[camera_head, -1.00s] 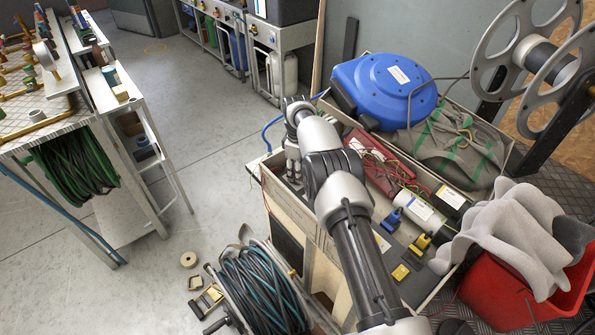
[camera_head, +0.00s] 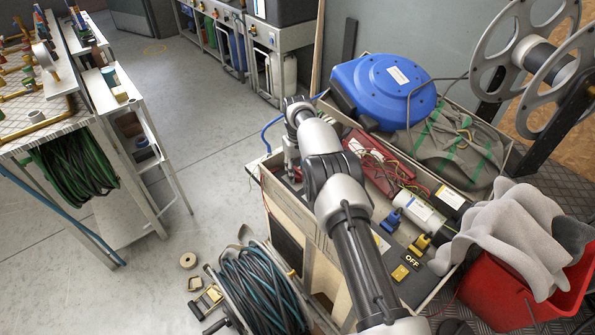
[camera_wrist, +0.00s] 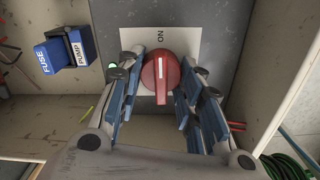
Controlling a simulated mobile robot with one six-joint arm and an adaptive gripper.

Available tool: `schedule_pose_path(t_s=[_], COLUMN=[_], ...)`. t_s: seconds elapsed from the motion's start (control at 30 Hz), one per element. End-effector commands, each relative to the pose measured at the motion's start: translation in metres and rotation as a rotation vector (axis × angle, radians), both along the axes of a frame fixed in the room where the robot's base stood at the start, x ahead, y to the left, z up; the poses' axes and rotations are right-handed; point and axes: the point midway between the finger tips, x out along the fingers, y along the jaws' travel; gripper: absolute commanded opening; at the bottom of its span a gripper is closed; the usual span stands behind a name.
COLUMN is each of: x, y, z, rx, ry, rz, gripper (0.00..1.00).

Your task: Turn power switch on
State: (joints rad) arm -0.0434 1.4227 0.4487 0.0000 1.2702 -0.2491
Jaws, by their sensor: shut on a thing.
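The power switch is a red rotary knob (camera_wrist: 161,78) on a white plate (camera_wrist: 190,42) in the wrist view. Its white line runs up and down in the picture, in line with the upside-down word ON above it. My gripper (camera_wrist: 162,90) has its two blue-padded fingers on the left and right sides of the knob, shut on it. In the head view my gripper (camera_head: 291,160) points down into the near left corner of the wooden crate (camera_head: 284,211). The switch is hidden there by my arm and the crate wall.
A blue FUSE/PUMP block (camera_wrist: 60,50) sits left of the switch, with a small green light (camera_wrist: 112,65) between.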

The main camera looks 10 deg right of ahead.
Motion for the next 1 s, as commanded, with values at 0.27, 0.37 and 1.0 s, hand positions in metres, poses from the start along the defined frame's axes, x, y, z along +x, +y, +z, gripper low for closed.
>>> schedule_pose_path(t_s=[0.27,0.37,1.0], x=[0.0002,0.0002,0.0001], y=[-0.0002,-0.0002,-0.0002], z=[0.0002,0.0002,0.0001], rx=[0.000,0.000,0.000], ry=[0.000,0.000,0.000], rz=[-0.038,-0.040,-0.038], gripper=[0.10,0.10,0.54])
